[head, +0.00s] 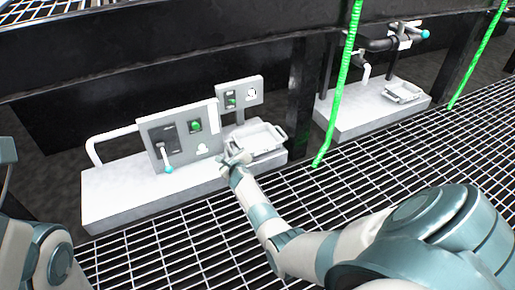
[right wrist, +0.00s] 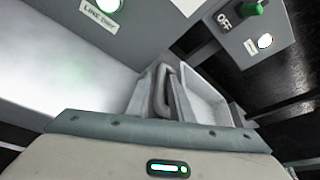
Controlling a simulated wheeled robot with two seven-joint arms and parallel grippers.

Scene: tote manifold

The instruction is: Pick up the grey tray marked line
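A pale grey tray (head: 262,137) with raised rims and end handles sits on the near white plinth, right of the control panel. Its marking is not readable. My right gripper (head: 237,157) is at the tray's near left end, close to the handle there. Its fingers look spread; contact is unclear. In the right wrist view the tray (right wrist: 205,100) and its looped handle (right wrist: 162,90) lie just beyond the gripper's palm. My left arm shows only in part at the left edge; its gripper cannot be made out.
The near plinth (head: 120,195) carries a grey panel (head: 182,137) with a teal-tipped lever and a smaller panel (head: 239,94) behind the tray. A similar tray (head: 403,92) sits on the far plinth. The floor is grating.

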